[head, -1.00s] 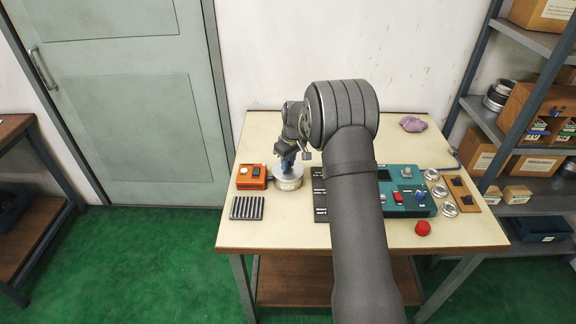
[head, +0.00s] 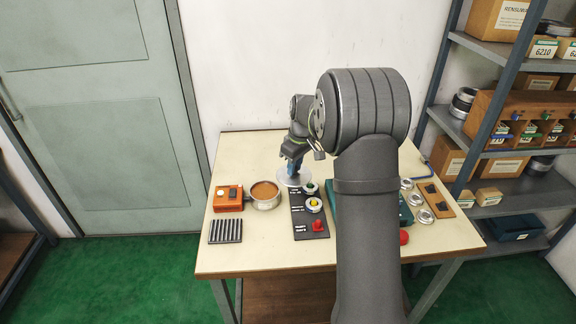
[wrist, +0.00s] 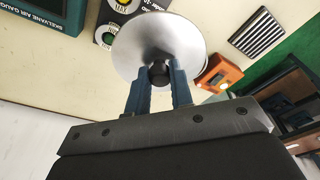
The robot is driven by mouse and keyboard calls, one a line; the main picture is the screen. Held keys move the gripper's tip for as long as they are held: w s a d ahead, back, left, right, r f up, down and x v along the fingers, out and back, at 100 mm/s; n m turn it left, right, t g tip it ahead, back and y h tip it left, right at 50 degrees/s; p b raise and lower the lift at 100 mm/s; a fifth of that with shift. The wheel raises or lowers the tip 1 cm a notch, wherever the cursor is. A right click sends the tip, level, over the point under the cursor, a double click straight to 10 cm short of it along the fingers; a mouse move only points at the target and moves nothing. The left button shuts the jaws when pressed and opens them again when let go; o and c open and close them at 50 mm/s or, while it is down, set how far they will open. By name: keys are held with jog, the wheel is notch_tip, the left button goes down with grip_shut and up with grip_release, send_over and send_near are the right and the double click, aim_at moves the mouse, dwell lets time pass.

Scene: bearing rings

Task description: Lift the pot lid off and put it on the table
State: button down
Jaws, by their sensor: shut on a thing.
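The silver, disc-shaped pot lid (head: 284,181) is off the pot, behind and to the right of it. My gripper (head: 292,166) has its blue fingers shut on the lid's dark knob. In the wrist view the fingers (wrist: 158,75) are on either side of the knob, and the lid (wrist: 150,38) spreads out beyond them. I cannot tell how high the lid is above the table. The metal pot (head: 266,206) stands open on the table (head: 262,248), showing brown contents. The lid hides most of the pot in the wrist view.
An orange box (head: 228,199) stands left of the pot, with a dark ribbed block (head: 225,231) in front. A black panel with buttons (head: 308,222) lies to the right, near the lid. My arm hides much of the teal device (head: 405,213). The back-left table area looks clear.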

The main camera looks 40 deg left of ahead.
jog(key=shift+s+a+f, duration=0.1)
jog(key=shift+s+f, duration=1.85)
jog(key=shift+s, duration=0.3)
jog(key=shift+s+d+f, duration=0.1)
jog(key=shift+s+f, duration=1.8)
jog(key=shift+s, duration=0.4)
jog(key=shift+s+a+f, duration=0.1)
jog(key=shift+s+f, duration=1.85)
jog(key=shift+s, duration=0.3)
jog(key=shift+f, duration=0.2)
jog(key=shift+f, duration=0.5)
jog(key=shift+f, duration=0.7)
jog(key=c, duration=1.2)
grip_release()
